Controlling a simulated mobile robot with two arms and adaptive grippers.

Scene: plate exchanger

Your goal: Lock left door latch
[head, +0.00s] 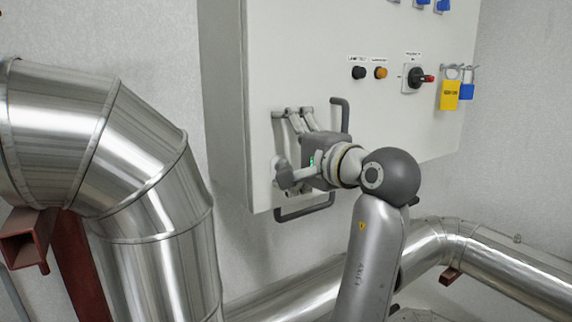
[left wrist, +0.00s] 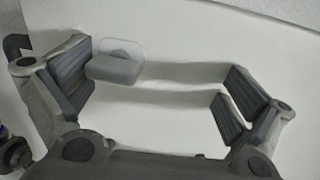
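The left door latch (left wrist: 116,66) is a small grey block on a pale plate with a triangle mark, seen in the left wrist view. My left gripper (left wrist: 165,82) is open, its fingers spread wide on either side. The latch is between the fingers, close beside the left-hand finger; I cannot tell whether they touch. In the head view my left gripper (head: 279,148) is at the lower left of the light grey cabinet (head: 300,70), close to its front. The latch cannot be made out there, among the fingers. My right gripper is not in view.
Dark bar handles show at the cabinet, one above the gripper (head: 346,113) and one below it (head: 305,212). Buttons, a rotary switch (head: 415,78) and padlocks (head: 450,95) are to the right. A large metal pipe (head: 120,150) stands at left.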

